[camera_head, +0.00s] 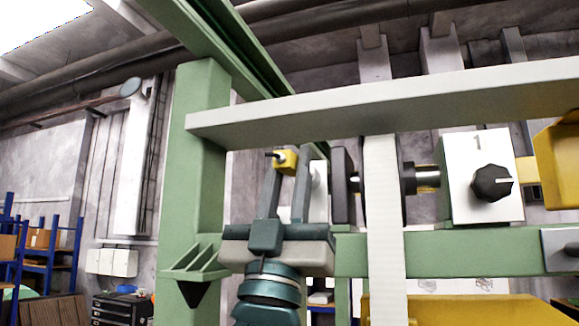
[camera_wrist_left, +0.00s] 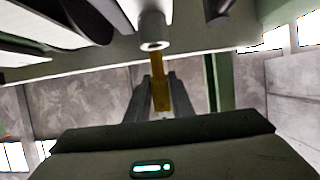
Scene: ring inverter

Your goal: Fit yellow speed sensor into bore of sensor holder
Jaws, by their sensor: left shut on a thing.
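The yellow speed sensor (camera_head: 287,159) is between the fingertips of my left gripper (camera_head: 289,168), with a short dark stub on its left side. In the left wrist view the sensor (camera_wrist_left: 160,88) is a narrow yellow bar between the grey fingers, which are shut on it. The holder is not clearly made out in the head view. My right gripper is not in view.
A green post (camera_head: 202,150) stands left of my gripper, and a grey beam (camera_head: 390,105) crosses above it. A pale vertical bar (camera_head: 384,230) and a dark shaft (camera_head: 425,178) are close on the right. A white box with a black knob (camera_head: 492,183) is farther right.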

